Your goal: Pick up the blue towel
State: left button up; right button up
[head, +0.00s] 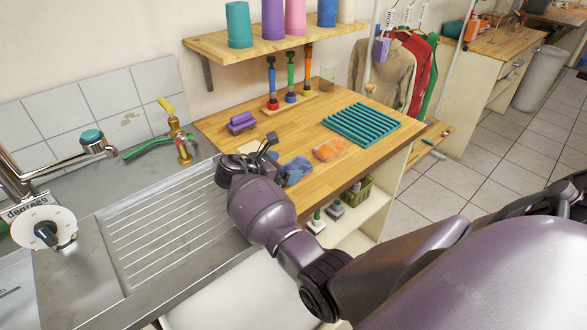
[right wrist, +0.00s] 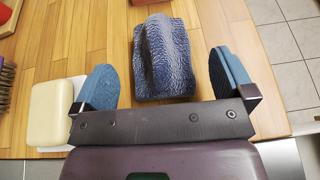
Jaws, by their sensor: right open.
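The blue towel (head: 297,170) lies folded on the wooden worktop, just right of my right gripper (head: 266,152) in the head view, partly hidden by it. In the right wrist view the towel (right wrist: 163,55) is a ribbed, dark blue bundle with a raised fold along its middle. It lies beyond and between the two blue fingertips of my right gripper (right wrist: 165,80). The fingers are spread wide, and a gap shows on both sides of the towel. Nothing is held. My left gripper is not in view.
A cream block (right wrist: 52,108) sits close by the left finger. An orange cloth (head: 330,150), a teal slatted rack (head: 360,123), purple blocks (head: 241,122) and a stand of tools (head: 290,101) share the worktop. The metal sink drainer (head: 165,235) is at left.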

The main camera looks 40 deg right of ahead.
jog(key=shift+x, duration=0.8)
jog(key=shift+w+a, duration=0.1)
jog(key=c, duration=0.9)
jog(key=shift+c, duration=0.2)
